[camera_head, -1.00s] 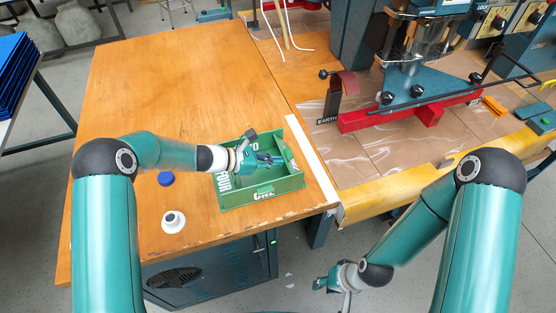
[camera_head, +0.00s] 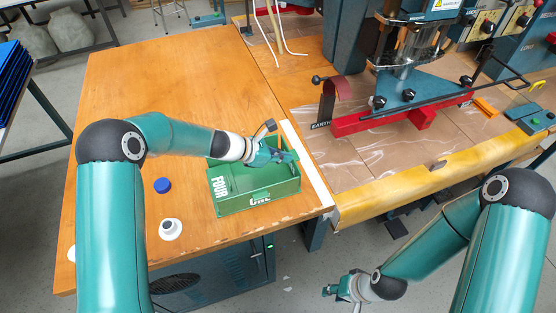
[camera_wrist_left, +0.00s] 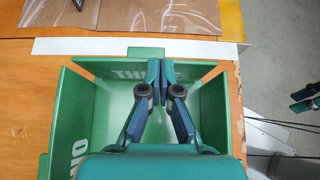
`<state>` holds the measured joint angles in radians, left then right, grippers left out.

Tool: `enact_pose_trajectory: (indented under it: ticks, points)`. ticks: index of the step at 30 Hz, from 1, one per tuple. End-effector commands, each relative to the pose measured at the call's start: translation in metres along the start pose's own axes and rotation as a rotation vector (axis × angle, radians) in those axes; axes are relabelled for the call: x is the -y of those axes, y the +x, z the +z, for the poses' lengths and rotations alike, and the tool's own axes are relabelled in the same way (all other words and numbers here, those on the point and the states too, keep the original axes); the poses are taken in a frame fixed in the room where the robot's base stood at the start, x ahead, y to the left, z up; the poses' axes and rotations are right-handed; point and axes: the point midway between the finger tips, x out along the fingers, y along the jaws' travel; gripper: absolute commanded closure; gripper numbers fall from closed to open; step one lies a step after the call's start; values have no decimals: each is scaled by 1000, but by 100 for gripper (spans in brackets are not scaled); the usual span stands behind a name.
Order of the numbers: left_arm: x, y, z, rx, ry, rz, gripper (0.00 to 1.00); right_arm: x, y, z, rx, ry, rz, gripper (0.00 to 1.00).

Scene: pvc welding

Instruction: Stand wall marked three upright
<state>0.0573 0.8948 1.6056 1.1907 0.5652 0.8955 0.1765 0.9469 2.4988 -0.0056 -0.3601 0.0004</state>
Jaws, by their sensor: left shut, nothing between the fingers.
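A green box of marked walls stands on the wooden table. The wall marked three (camera_wrist_left: 118,74) is at the box's right side in the head view, near a white strip; part of its lettering is hidden by my gripper. Its exact tilt is hard to tell. The wall marked two (camera_wrist_left: 74,150) is at the far side, the wall marked four (camera_head: 219,187) on the left. My left gripper (camera_head: 291,157) is shut and empty, its tips at the wall marked three in the wrist view (camera_wrist_left: 161,68); contact is unclear. My right gripper (camera_head: 329,291) hangs low, away from the box.
A blue cap (camera_head: 162,186) and a white round fitting (camera_head: 170,229) lie left of the box. The white strip (camera_head: 308,165) runs along the table's right edge. A bench with a red and blue machine (camera_head: 420,95) stands to the right. The table's far part is clear.

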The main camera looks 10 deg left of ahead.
Motion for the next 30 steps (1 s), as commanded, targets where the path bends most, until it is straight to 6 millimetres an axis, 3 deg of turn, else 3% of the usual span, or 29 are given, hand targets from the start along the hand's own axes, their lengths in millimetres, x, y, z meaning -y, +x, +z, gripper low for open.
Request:
enact_pose_trajectory:
  ticks: [22, 26, 30]
  points:
    - [1, 2, 4, 0, 0, -2, 100, 0, 1, 0, -1, 0, 0, 67]
    - [0, -7, 4, 0, 0, -1, 100, 0, 1, 0, -1, 0, 0, 67]
    - [0, -30, 4, 1, 0, 2, 100, 0, 1, 0, 0, 0, 0, 67]
